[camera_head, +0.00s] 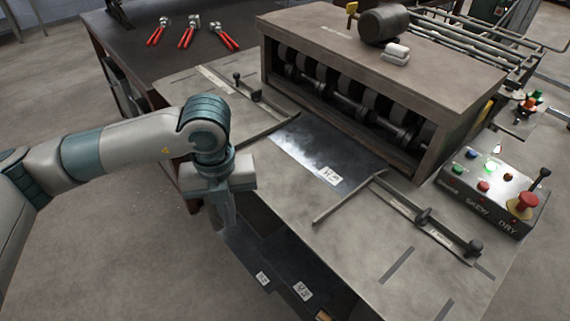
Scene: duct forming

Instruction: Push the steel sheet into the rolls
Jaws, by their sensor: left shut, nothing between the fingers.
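The dark steel sheet (300,152) lies flat on the machine's infeed table, with a white label at its near right corner. Its far side lies close to the opening of the roll housing; I cannot tell whether it touches the rolls. The rolls (345,92) show as a dark row inside the housing. My left gripper (224,216) is shut and empty, pointing down at the table's near left edge. It is apart from the sheet, to its near left in the picture. My right gripper is out of view.
Guide bars (349,197) flank the sheet. A control box (490,190) with buttons stands on the right. A mallet (380,23) lies on the housing. Red-handled snips (190,35) lie on a dark bench. More labelled dark sheets (262,248) lie below the table.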

